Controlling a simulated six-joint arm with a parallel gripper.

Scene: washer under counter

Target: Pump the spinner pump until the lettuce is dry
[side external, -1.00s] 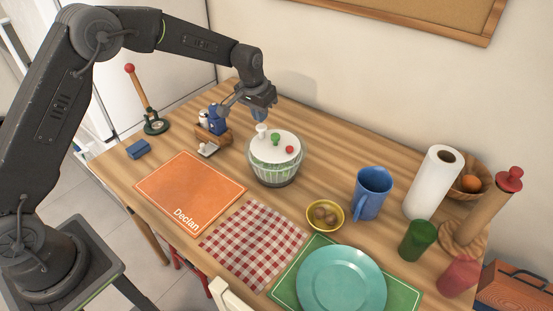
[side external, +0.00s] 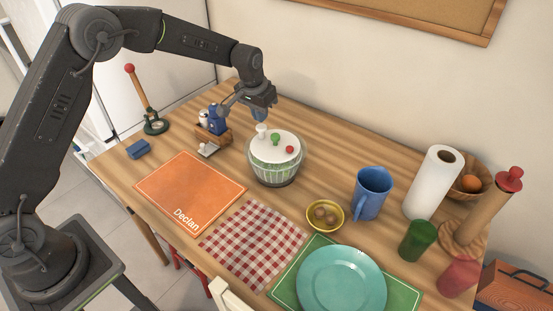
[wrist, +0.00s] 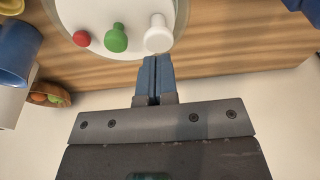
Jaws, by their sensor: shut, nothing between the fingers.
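The salad spinner (side external: 276,163) stands on the table, a clear bowl with a green-and-white basket look and a white lid. Its lid carries a white knob (side external: 262,130), a green knob (side external: 275,138) and a red knob (side external: 290,149). The wrist view shows the white knob (wrist: 158,36), the green knob (wrist: 117,38) and the red knob (wrist: 82,39) close up. My gripper (side external: 259,117) is shut and empty, just above the white knob's side of the lid. In the wrist view its blue fingertips (wrist: 155,62) appear next to the white knob; contact cannot be told. Lettuce is not clearly visible.
A wooden caddy (side external: 214,133) stands left of the spinner, close to my gripper. A blue mug (side external: 371,194) and a yellow bowl (side external: 325,216) stand to the right. An orange placemat (side external: 190,188) and a checkered cloth (side external: 252,243) lie in front.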

